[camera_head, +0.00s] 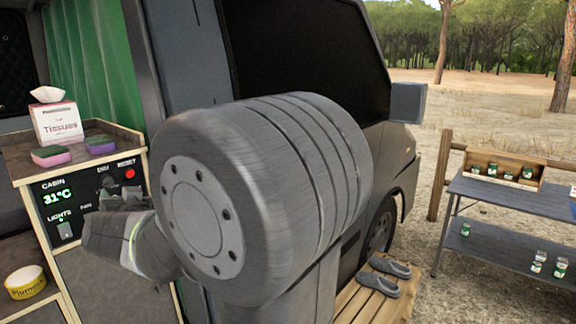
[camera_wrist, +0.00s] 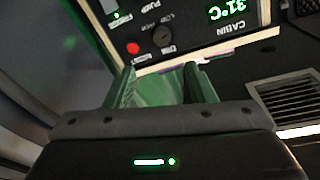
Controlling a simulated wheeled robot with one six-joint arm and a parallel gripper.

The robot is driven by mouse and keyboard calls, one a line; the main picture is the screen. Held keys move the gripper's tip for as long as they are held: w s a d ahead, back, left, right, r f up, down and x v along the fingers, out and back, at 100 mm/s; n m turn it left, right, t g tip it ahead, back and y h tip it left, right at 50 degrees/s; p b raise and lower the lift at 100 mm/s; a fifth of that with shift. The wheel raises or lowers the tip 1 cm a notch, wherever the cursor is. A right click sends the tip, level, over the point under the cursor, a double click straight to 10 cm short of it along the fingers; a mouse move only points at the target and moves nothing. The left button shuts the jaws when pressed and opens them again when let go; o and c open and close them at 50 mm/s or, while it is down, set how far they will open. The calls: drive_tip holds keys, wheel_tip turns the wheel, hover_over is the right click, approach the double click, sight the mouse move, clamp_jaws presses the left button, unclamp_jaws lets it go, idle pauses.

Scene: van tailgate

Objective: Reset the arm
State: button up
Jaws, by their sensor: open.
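My gripper (camera_wrist: 160,78) shows in the wrist view with its two fingers apart and nothing between them. The control panel (camera_wrist: 185,22) appears upside down just beyond the fingertips, with a red button (camera_wrist: 133,48), a dark knob (camera_wrist: 162,37) and a green 31°C display (camera_wrist: 228,12). In the head view, my large grey arm link fills the middle. My gripper end is low in front of the panel (camera_head: 75,222), partly hidden by the arm. I cannot tell from these views whether it touches the panel.
A tissue box (camera_head: 58,122) and two sponges (camera_head: 51,156) (camera_head: 100,145) stand on the cabinet top above the panel. A yellow bowl (camera_head: 26,283) is below left. Slippers (camera_head: 380,284) lie on a wooden pallet. A table (camera_head: 515,193) with cans stands at right.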

sight(109, 181)
drive_tip(key=p+x, duration=0.2)
drive_tip(key=x, duration=0.9)
